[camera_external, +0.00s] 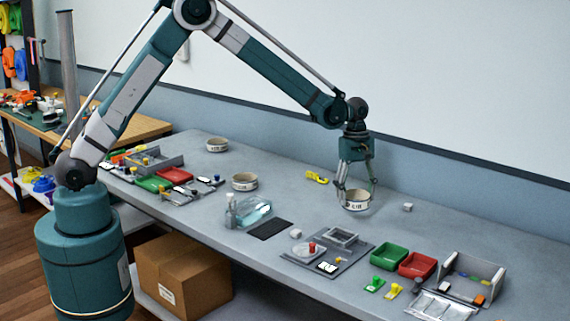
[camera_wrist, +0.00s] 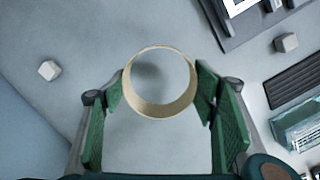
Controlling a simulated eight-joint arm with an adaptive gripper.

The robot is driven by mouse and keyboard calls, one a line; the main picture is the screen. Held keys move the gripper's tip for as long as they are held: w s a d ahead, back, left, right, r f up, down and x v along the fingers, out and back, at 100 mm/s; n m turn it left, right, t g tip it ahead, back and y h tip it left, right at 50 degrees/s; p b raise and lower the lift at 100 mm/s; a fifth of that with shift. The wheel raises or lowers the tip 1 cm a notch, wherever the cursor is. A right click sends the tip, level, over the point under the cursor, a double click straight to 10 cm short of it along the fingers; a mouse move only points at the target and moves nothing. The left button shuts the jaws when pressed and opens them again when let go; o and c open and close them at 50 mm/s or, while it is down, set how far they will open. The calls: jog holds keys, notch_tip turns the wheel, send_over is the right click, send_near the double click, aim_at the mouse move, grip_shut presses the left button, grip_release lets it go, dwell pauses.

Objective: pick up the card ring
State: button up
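The card ring (camera_external: 356,204), a short cream ring with dark lettering, stands between the fingers of my gripper (camera_external: 357,190) over the right half of the table. In the wrist view the ring (camera_wrist: 162,110) is seen from above, its opening showing the grey table. My gripper (camera_wrist: 160,88) has its green pads against the ring's left and right sides, closed to its width. The fingers hide part of the ring's sides in the outside view. I cannot tell whether the ring's bottom touches the table.
Two similar rings stand farther left, one near the back (camera_external: 217,145) and one mid-table (camera_external: 245,182). A small pale cube (camera_external: 407,207) is right of my gripper and a yellow item (camera_external: 317,177) left. A grey tray (camera_external: 335,251) and green (camera_external: 389,256) and red (camera_external: 417,265) bins stand in front.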

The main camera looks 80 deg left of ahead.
jog(key=shift+r, duration=2.45)
jog(key=s+a+n, duration=0.2)
jog(key=s+a, duration=0.2)
jog(key=a, duration=0.7)
jog(key=s+a+n, duration=0.1)
jog(key=s+a, duration=0.4)
jog(key=a, duration=0.7)
jog(key=s+a+n, duration=0.2)
jog(key=s+a, duration=0.2)
jog(key=a, duration=0.7)
jog(key=s+a+n+t+p, duration=0.1)
jog(key=s+a+n, duration=0.4)
jog(key=s+a, duration=1.9)
jog(key=shift+a+y, duration=0.4)
jog(key=shift+a, duration=0.3)
jog(key=shift+r, duration=0.1)
